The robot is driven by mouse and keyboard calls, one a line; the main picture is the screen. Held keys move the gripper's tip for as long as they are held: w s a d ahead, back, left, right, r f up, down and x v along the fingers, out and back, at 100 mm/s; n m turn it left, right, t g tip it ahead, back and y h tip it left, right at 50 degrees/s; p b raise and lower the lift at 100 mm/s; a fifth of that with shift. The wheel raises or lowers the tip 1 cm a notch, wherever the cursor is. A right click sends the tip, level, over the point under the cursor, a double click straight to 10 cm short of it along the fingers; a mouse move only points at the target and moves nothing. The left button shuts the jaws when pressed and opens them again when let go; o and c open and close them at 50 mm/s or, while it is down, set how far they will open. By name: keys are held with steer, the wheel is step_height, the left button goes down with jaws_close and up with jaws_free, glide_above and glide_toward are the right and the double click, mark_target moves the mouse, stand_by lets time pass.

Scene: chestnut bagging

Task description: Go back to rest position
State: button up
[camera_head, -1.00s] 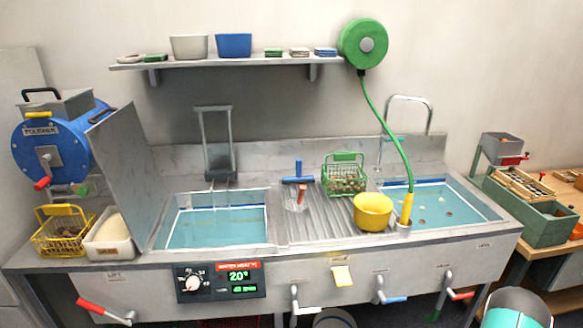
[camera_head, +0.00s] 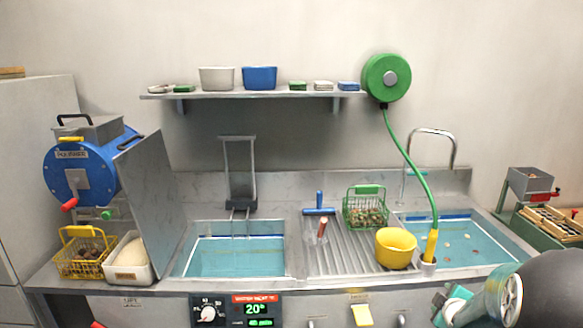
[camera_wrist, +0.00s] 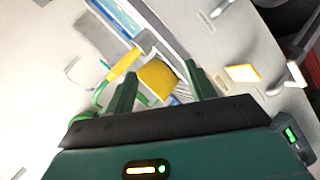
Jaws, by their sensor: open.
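My arm shows at the lower right of the head view, in front of the right basin (camera_head: 490,250). My gripper's two green fingers (camera_wrist: 160,85) stand wide apart in the wrist view, with nothing held between them. Beyond them a yellow bowl (camera_wrist: 158,78) shows between the fingers, well away from them. In the head view the yellow bowl (camera_head: 396,248) sits on the ribbed drainboard (camera_head: 345,262), beside the green basket of chestnuts (camera_head: 366,210). The fingertips are not clearly visible in the head view.
A left basin (camera_head: 235,255) holds water. A blue polisher (camera_head: 80,170), a yellow basket (camera_head: 85,255) and a white tub (camera_head: 128,262) stand at the left. A green hose (camera_head: 408,160) hangs from its reel. A yellow note (camera_head: 361,315) is on the counter front.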

steer(key=s+a+r+m+g, duration=0.1)
steer(key=s+a+r+m, duration=0.25)
steer(key=a+r, duration=0.4)
steer(key=s+a+r+m+g+y, duration=0.1)
steer(key=s+a+r+m+g, duration=0.1)
steer(key=s+a, duration=0.7)
steer(key=s+a+r+m+g+y, duration=0.2)
steer(key=s+a+r+m, duration=0.2)
steer(key=s+a, duration=0.5)
steer(key=s+r, duration=0.1)
steer(key=s, duration=0.5)
steer(key=shift+r+g, duration=0.3)
